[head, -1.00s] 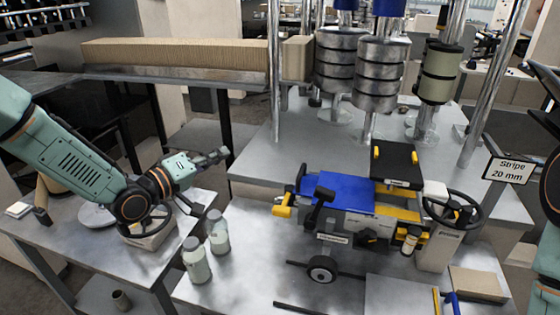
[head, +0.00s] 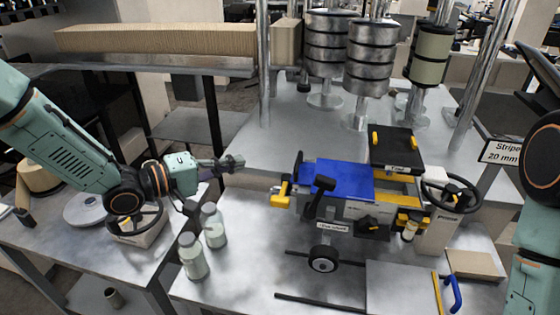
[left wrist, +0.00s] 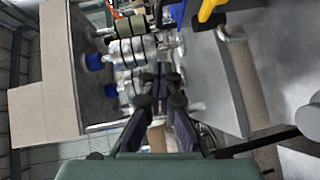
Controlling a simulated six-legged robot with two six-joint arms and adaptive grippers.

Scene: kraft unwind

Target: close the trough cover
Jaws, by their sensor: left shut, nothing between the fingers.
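A black panel with two yellow handles (head: 397,150), likely the trough cover, sits at the back right of a bench machine. It carries a small white label that is hard to read. A blue panel (head: 338,179) lies in front of it to the left, with yellow parts between them. My left gripper (head: 232,163) is shut and empty, in the air left of the machine and apart from it. Its closed fingers also show in the left wrist view (left wrist: 161,98). My right arm stands at the right edge; its gripper is out of frame.
Two jars (head: 203,240) stand below my left gripper. A black handwheel (head: 452,196) is on the machine's right. Stacked metal rolls (head: 328,45) and upright posts stand behind. A sign (head: 502,151) is at the right. The bench between the jars and the machine is clear.

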